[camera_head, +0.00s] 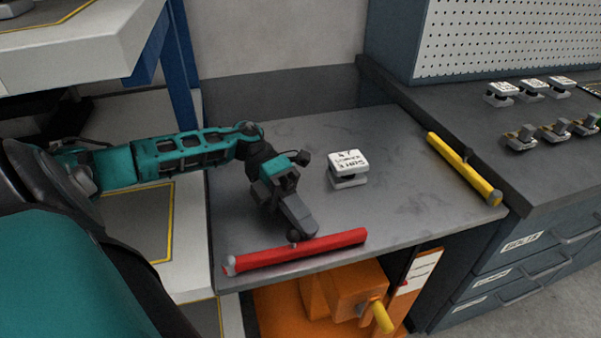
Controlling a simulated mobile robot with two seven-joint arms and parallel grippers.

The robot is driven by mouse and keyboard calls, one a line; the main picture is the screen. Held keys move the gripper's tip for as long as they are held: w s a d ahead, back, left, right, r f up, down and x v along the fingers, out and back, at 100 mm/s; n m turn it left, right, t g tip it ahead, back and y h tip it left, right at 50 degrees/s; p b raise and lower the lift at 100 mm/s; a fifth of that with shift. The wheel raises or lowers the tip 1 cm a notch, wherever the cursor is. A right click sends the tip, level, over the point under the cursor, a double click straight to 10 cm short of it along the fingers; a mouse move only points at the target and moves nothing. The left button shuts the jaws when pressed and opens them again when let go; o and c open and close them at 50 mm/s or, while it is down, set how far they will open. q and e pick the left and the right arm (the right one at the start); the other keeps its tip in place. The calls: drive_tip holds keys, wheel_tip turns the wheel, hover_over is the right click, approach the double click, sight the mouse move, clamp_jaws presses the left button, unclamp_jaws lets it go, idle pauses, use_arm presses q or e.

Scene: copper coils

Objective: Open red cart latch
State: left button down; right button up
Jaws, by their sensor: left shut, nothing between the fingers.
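A red bar (310,246) lies along the near edge of the grey cart top (400,215), the only red latch-like part in view. My left gripper (297,232) points down at the middle of the red bar, its fingers together with nothing held between them. Its tips overlap the bar's far side in the picture; I cannot tell whether they touch it. My left arm comes in from the left across the cart top. My right gripper does not show.
A white-topped labelled block (348,166) stands on the cart top right of my gripper. A yellow bar (463,168) lies along the right edge. A drawer cabinet (535,250) with several small parts on top stands right. An orange unit (330,298) sits below.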

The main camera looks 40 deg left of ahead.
use_arm(q)
drive_tip(key=shift+s+d+f, duration=0.15)
drive_tip(key=shift+d, duration=0.15)
drive_tip(key=b+v, duration=0.1)
drive_tip(key=v, duration=1.2)
drive_tip(key=shift+a, duration=0.25)
